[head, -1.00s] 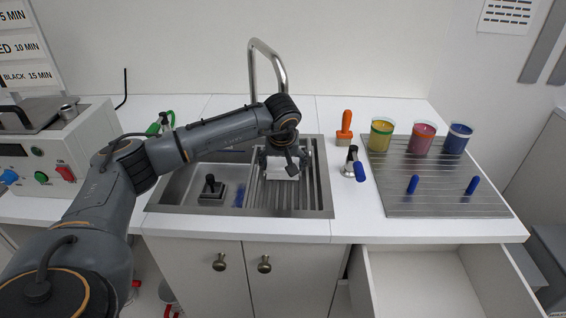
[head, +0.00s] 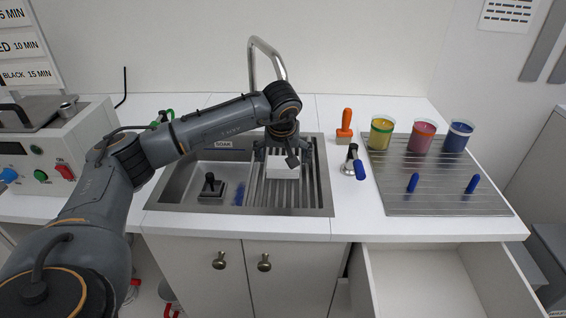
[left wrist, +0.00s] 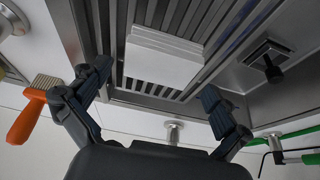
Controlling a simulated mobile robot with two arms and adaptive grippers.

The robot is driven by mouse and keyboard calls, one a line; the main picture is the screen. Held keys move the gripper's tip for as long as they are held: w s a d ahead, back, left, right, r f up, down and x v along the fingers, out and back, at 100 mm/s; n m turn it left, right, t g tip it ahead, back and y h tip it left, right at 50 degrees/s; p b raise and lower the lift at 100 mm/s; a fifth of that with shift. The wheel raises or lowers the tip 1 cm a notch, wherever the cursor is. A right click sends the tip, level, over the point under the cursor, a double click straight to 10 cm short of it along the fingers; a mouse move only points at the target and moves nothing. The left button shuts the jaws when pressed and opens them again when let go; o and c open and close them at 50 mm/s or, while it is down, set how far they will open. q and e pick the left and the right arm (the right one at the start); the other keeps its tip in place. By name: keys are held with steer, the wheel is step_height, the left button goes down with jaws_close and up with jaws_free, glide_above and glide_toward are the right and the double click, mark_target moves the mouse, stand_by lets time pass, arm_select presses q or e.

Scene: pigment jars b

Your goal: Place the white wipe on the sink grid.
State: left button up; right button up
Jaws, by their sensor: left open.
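The white wipe (head: 284,170) is a folded flat pad lying on the slatted sink grid (head: 312,190) in the right part of the sink. In the left wrist view the wipe (left wrist: 163,57) rests across the dark slats of the grid (left wrist: 222,18). My left gripper (head: 283,152) is open above the wipe, with its fingers spread to either side. In the left wrist view the gripper (left wrist: 155,82) has visible gaps between both fingers and the wipe. The gripper hides the wipe's far edge in the head view. My right gripper is in neither view.
The steel tap (head: 272,60) rises behind the sink. A black-handled plug (head: 211,187) sits in the left basin. Three pigment jars (head: 422,138) stand on a ribbed tray (head: 440,185). A drawer (head: 440,285) is open below.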

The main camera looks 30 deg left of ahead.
arm_select(q)
steer(key=v, duration=0.9)
steer(key=shift+r, duration=0.1)
